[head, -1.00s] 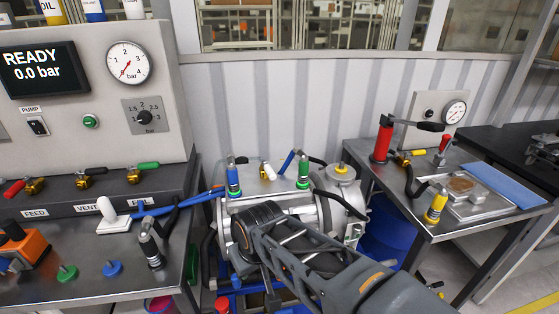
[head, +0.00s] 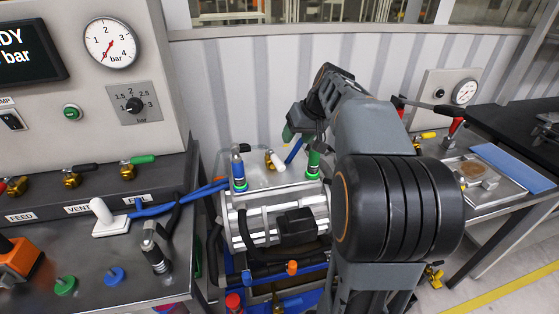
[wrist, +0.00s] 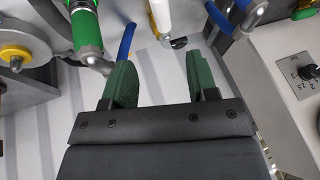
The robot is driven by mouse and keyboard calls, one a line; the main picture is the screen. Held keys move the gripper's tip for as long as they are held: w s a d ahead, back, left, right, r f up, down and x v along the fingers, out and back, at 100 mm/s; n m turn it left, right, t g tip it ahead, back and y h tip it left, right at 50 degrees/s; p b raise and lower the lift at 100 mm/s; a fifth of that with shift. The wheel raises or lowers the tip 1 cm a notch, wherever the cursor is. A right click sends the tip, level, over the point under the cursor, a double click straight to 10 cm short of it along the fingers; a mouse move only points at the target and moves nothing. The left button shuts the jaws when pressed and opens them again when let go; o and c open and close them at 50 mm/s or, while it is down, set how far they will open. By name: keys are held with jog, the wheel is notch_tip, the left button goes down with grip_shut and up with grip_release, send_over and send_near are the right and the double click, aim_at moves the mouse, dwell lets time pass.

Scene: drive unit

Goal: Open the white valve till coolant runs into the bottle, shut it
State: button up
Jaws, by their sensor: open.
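A small white-handled valve (head: 272,161) stands on top of the silver drive unit (head: 240,228), between a blue and a green fitting. Its white handle (wrist: 161,14) also shows at the top of the wrist view, beyond my fingertips. My gripper (head: 290,132) is above the back of the unit, close to this valve and partly hidden by my arm. In the wrist view my gripper (wrist: 160,75) has its two green fingers apart, with nothing between them. I cannot make out the bottle or any running coolant.
Blue fitting (head: 238,172) and green fitting (head: 313,163) flank the valve closely. A blue hose (head: 175,204) runs to the unit.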

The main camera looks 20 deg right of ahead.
aim_at(280, 161)
jog(key=x, duration=1.2)
jog(key=shift+w+a+f, duration=0.1)
jog(key=shift+a+f, duration=0.1)
jog(key=shift+f, duration=0.05)
grip_shut()
